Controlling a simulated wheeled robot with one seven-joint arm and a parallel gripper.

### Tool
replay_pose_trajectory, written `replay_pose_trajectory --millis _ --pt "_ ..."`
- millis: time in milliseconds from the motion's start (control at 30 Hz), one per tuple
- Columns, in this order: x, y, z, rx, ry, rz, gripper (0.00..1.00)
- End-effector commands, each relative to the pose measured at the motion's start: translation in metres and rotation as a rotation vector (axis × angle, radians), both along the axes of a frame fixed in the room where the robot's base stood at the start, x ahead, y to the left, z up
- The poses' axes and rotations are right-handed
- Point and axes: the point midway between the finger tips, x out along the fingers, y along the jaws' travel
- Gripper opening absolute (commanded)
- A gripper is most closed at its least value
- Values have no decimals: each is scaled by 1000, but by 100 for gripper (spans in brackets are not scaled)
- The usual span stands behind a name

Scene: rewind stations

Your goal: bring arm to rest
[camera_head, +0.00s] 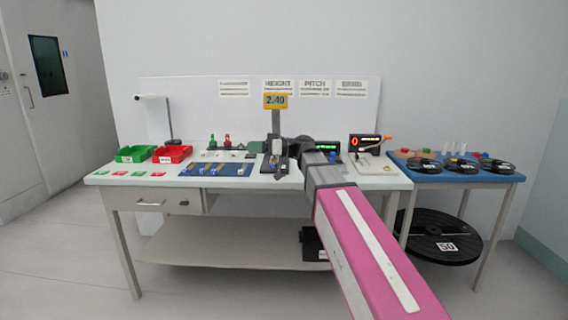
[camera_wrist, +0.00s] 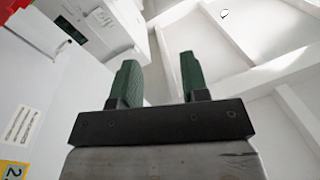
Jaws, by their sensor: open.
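My arm reaches forward from the lower right of the head view, a pink link with a grey wrist part over the white workbench (camera_head: 330,181). Its far end is dark and small there, and its fingers cannot be made out. In the wrist view my gripper (camera_wrist: 158,80) shows two green fingers wide apart with nothing between them. The fingers point towards white walls and beams, with no bench object near them.
The bench holds a green bin (camera_head: 134,155), a red bin (camera_head: 171,155), a blue mat (camera_head: 216,170) and a stand with a yellow 2.40 sign (camera_head: 275,101) close to my arm. A blue side table (camera_head: 470,177) carries black reels (camera_head: 461,165). Floor at left is clear.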

Motion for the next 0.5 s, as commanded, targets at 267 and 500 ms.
replay_pose_trajectory --millis 267,500 --pt "1 -15 -63 -169 134 -68 41" --pt "-4 -46 -153 -411 330 -185 41"
